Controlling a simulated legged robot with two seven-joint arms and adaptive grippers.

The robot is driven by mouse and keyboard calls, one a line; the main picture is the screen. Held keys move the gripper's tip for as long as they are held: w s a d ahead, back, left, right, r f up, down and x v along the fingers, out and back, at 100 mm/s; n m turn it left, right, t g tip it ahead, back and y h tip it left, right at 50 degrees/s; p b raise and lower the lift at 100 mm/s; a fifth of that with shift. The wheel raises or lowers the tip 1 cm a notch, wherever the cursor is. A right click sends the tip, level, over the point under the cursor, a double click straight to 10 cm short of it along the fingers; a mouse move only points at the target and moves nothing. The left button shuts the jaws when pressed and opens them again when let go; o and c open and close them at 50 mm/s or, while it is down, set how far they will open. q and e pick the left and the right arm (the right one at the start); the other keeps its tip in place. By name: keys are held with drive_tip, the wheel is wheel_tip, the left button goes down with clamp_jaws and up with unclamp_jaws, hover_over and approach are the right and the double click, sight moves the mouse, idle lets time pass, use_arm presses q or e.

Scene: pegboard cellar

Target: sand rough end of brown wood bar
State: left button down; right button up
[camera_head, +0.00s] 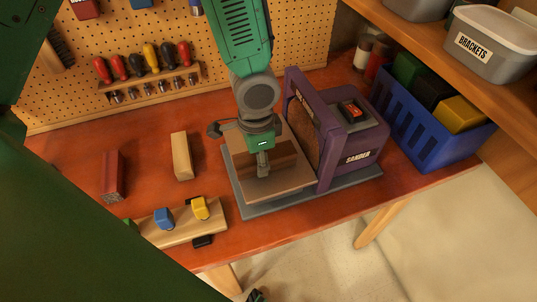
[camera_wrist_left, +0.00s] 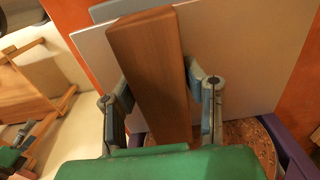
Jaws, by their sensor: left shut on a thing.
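The brown wood bar (camera_head: 284,157) is over the tan rest table of the purple sander (camera_head: 345,155). My left gripper (camera_head: 263,165) comes down from above and is shut on the bar, with one finger on each side in the left wrist view (camera_wrist_left: 162,110). The bar (camera_wrist_left: 150,55) points one end at the sander's brown abrasive disc (camera_head: 304,128); the disc also shows in the wrist view (camera_wrist_left: 250,140). Whether that end touches the disc is hidden. The sander has a red switch (camera_head: 353,111). I do not see my right gripper.
A reddish bar (camera_head: 113,176) and a pale wood block (camera_head: 181,156) lie on the bench left of the sander. A wooden board with blue and yellow blocks (camera_head: 182,226) is at the front edge. A blue crate (camera_head: 420,130) stands right of the sander.

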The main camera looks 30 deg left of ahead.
use_arm(q)
drive_tip(key=shift+s+a, duration=0.15)
wheel_tip(320, 180, up, 2)
drive_tip(key=shift+r+p, duration=0.25)
drive_tip(key=shift+p, duration=0.5)
drive_tip(key=shift+r, duration=3.25)
